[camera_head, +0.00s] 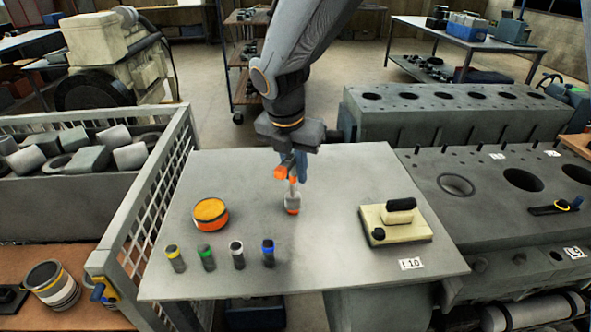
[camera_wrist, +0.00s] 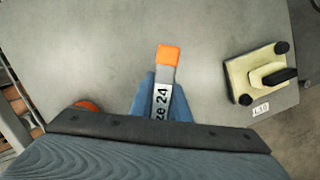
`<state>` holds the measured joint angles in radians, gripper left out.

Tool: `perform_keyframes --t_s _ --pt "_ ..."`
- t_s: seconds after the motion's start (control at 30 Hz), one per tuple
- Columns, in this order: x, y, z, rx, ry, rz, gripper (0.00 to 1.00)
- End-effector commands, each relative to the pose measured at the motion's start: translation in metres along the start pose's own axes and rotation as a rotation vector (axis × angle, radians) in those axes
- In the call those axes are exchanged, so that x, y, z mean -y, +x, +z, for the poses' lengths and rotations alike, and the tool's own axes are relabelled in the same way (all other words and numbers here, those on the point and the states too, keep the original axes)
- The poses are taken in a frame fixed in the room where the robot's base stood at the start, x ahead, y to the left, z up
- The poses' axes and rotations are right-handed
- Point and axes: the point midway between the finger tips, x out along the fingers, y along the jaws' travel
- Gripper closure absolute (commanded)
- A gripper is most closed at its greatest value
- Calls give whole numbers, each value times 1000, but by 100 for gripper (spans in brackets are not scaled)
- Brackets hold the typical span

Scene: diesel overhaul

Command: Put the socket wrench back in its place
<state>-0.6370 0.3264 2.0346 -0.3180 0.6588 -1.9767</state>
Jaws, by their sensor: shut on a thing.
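My gripper (camera_head: 292,172) is shut on the socket wrench (camera_head: 292,202), a grey tool with an orange end, above the middle of the grey table (camera_head: 340,180). In the wrist view, the wrench (camera_wrist: 166,72) sticks out between the blue fingers of my gripper (camera_wrist: 160,100). Its label reads "ze 24", with the start hidden.
An orange-topped round tin (camera_head: 210,214) and several small banded cylinders (camera_head: 237,255) stand at the table's left. A cream block with a black handle (camera_head: 395,222) sits right, by an "L10" label (camera_head: 411,264). A mesh-sided bin (camera_head: 150,195) borders the left; engine blocks (camera_head: 470,225) border the right.

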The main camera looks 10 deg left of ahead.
Motion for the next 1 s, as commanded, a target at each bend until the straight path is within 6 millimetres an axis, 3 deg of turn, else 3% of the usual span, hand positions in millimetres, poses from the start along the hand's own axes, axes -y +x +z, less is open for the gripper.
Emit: perform_keyframes --t_s 0.87,0.9,1.0 --pt "0 23 -6 0 -1 0 100" --pt "0 23 -6 0 0 1 80" --pt "0 23 -6 0 0 0 63"
